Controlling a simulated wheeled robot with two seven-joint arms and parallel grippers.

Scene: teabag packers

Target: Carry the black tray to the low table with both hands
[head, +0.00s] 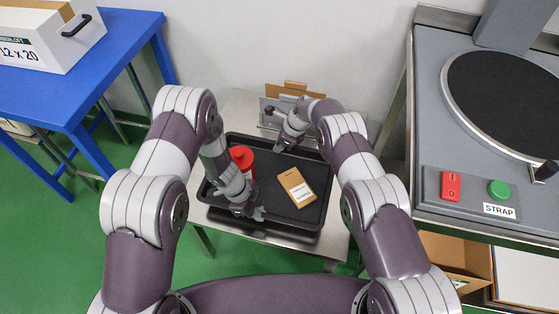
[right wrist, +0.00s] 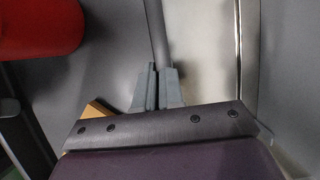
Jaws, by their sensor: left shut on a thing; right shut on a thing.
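The black tray (head: 312,212) lies over the low steel table (head: 240,108); I cannot tell whether it rests on it or hangs just above. It looks roughly level. A red round container (head: 242,160) and a tan packet with a white label (head: 297,187) are in it. My left gripper (head: 257,213) is shut on the tray's near rim. My right gripper (head: 284,146) is shut on its far rim. In the right wrist view the right fingers (right wrist: 158,88) pinch the rim, with the red container (right wrist: 40,25) at upper left.
A cardboard item in a grey holder (head: 290,97) stands at the low table's back, close to my right gripper. A blue table (head: 115,55) with a white box (head: 50,40) is at left. A strapping machine (head: 430,110) stands at right. Green floor (head: 105,220) is free at left.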

